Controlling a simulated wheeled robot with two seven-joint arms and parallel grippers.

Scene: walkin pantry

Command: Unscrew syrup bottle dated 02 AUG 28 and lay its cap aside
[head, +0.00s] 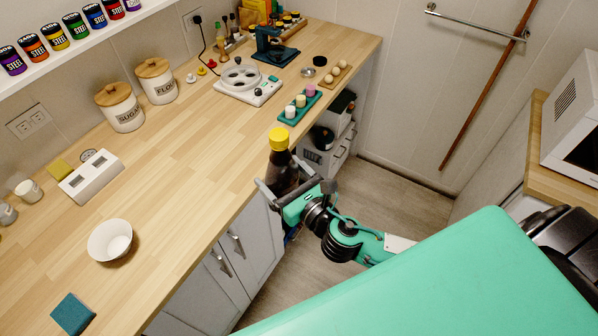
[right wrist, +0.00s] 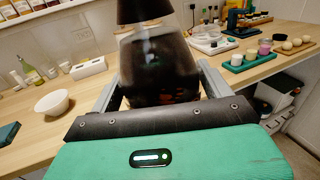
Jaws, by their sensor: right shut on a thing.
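A dark brown bottle (head: 281,172) with a yellow cap (head: 279,139) is upright at the counter's front edge in the head view. The cap is on the bottle's neck. My right gripper (head: 284,184) is shut on the bottle's body, with one finger on each side. In the right wrist view the dark bottle (right wrist: 158,65) fills the space between the fingers, and its cap is out of frame. No date is readable on it. I cannot tell whether its base touches the counter. My left gripper is not in view.
The wooden counter (head: 165,190) has clear room left of the bottle. A white bowl (head: 110,240) and a blue square (head: 72,313) lie nearer.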

